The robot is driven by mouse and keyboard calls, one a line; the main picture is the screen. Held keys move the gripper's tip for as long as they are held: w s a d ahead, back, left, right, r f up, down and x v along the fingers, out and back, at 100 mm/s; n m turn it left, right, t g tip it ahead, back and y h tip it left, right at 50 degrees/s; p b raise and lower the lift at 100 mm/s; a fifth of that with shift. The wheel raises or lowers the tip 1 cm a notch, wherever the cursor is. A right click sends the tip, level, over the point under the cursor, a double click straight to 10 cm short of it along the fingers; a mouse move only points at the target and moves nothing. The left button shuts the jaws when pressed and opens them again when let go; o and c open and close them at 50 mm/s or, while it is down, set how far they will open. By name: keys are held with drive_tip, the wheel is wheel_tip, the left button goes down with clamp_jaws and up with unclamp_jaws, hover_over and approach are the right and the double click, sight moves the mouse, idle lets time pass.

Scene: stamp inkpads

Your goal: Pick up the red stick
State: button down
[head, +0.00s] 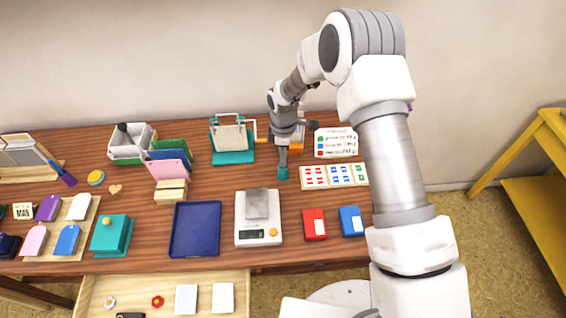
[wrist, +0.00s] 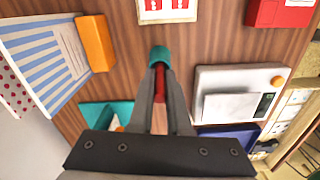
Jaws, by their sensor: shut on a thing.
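My gripper (wrist: 160,75) points down over the wooden table, and its two fingers slope in to meet at the tips. A red stick (wrist: 160,84) shows between the fingers, which are shut on it. A teal piece (wrist: 160,54) sits at the fingertips; I cannot tell whether it is part of the stick. In the head view my gripper (head: 283,158) is small, with the teal piece (head: 282,173) at its lower end. The red stick cannot be made out there. I cannot tell whether it touches the table.
A white scale (head: 243,237) with a grey plate stands in front of the gripper. A card with red, blue and green marks (head: 335,187) lies to its right. A teal stand (head: 232,157) is to the left, and an orange block (wrist: 95,42) is close by.

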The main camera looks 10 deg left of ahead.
drive_tip(key=shift+r, duration=0.1)
wheel_tip(320, 180, up, 10)
drive_tip(key=shift+f, duration=0.1)
idle(0.3)
drive_tip(key=c, duration=1.5)
unclamp_jaws()
clamp_jaws()
